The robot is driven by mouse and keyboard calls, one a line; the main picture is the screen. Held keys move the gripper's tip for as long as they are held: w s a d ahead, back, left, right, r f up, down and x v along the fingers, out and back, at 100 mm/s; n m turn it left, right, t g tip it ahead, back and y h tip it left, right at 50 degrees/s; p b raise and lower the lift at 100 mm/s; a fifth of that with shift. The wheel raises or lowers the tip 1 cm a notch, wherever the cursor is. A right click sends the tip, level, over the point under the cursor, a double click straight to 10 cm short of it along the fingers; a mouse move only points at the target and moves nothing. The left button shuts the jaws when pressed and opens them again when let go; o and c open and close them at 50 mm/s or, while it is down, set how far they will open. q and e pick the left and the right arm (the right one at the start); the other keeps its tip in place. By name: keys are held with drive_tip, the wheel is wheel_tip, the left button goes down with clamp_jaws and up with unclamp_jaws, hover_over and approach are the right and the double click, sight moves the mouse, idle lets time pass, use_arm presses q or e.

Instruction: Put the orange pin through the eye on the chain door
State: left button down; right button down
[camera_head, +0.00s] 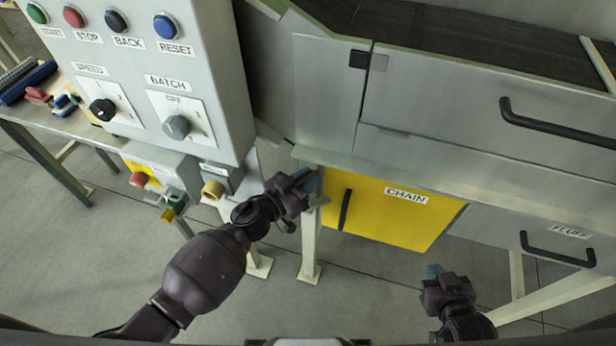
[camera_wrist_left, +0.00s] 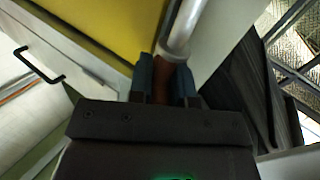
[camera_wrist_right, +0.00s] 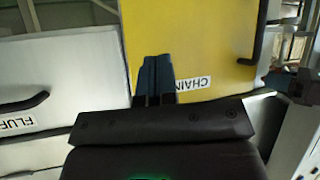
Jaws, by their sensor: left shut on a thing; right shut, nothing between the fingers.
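The yellow chain door (camera_head: 385,212) is closed, with a black handle and a CHAIN label. My left gripper (camera_head: 308,180) is at the door's left edge, by the frame post. In the left wrist view, my left gripper (camera_wrist_left: 163,80) is shut on the orange pin (camera_wrist_left: 175,55), whose orange-brown part shows between the fingers. A silvery rod extends above it along the yellow door (camera_wrist_left: 105,30). The eye is hidden, and I cannot tell whether the pin is in it. My right gripper (camera_head: 435,272) is shut and empty, below and right of the door; its fingers (camera_wrist_right: 154,75) overlap the door in the right wrist view.
A grey control box (camera_head: 150,70) with buttons and knobs stands left of the machine. A small yellow-and-grey box (camera_head: 155,175) is below it. The FLUFF door (camera_head: 550,235) adjoins on the right. A bench (camera_head: 50,130) with coloured items is far left. The floor is clear.

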drive_tip(key=shift+w+r, duration=0.15)
drive_tip(key=shift+w+a+r, duration=0.15)
drive_tip(key=shift+w+r, duration=0.3)
drive_tip(key=shift+r, duration=0.1)
drive_tip(key=shift+s, duration=0.1)
drive_tip(key=shift+s+f, duration=0.4)
drive_tip(key=shift+s, duration=0.05)
use_arm(q)
drive_tip(key=shift+p, duration=0.3)
use_arm(e)
drive_tip(key=shift+r, duration=0.15)
drive_tip(key=shift+w+r, duration=0.5)
drive_tip(key=shift+w, duration=0.05)
